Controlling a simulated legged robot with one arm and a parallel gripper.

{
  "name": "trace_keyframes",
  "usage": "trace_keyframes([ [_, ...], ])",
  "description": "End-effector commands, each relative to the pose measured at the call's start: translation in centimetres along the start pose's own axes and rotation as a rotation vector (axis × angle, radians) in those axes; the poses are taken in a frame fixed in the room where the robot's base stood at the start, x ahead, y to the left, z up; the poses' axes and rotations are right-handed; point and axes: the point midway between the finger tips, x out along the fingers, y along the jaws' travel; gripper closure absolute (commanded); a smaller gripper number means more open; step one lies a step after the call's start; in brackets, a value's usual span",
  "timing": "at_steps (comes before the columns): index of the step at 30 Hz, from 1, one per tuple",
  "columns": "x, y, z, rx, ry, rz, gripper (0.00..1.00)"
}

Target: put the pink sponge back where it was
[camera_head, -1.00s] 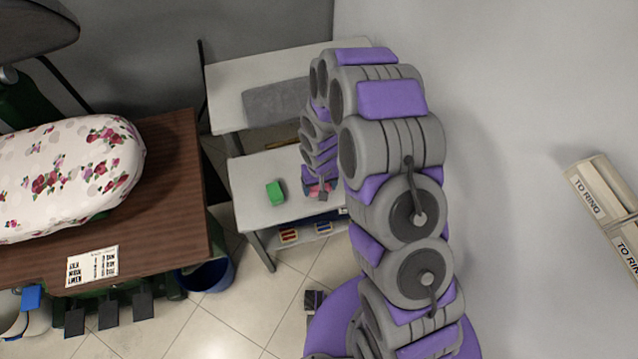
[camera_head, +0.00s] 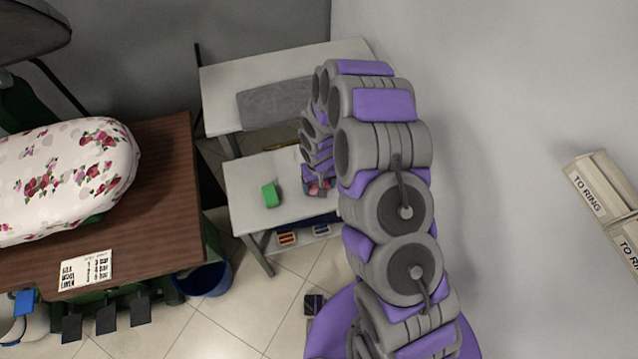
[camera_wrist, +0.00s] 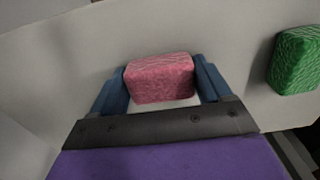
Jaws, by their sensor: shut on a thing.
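The pink sponge (camera_wrist: 160,80) sits between the two blue fingers of my gripper (camera_wrist: 162,88) in the wrist view. My gripper is shut on it, one finger at each side. Behind it is the pale top of the lower white table. Whether the sponge touches the tabletop I cannot tell. In the head view my gripper (camera_head: 320,190) is small, over the right part of the lower white table (camera_head: 245,200), and my arm hides part of the area. The sponge is only a small pinkish patch there.
A green sponge (camera_head: 270,195) lies on the same table, left of my gripper; it also shows in the wrist view (camera_wrist: 294,60). A higher white table (camera_head: 220,95) with a grey cloth (camera_head: 275,102) stands behind. A blue bin (camera_head: 208,275) is on the floor. A wall rises on the right.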

Motion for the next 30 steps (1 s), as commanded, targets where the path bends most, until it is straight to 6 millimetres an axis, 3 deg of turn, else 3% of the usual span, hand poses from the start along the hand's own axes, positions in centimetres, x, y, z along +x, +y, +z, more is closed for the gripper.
trace_keyframes([
  [7, 0.1, -0.2, 0.0, -0.002, -0.001, 0.002, 0.0],
  [18, -0.4, 0.1, 0.1, -0.002, 0.0, -0.002, 0.0],
  [23, -2.0, -0.1, 0.0, -0.001, 0.0, 0.0, 0.0],
  [30, -6.7, -0.1, -0.1, -0.003, 0.003, 0.002, 0.0],
])
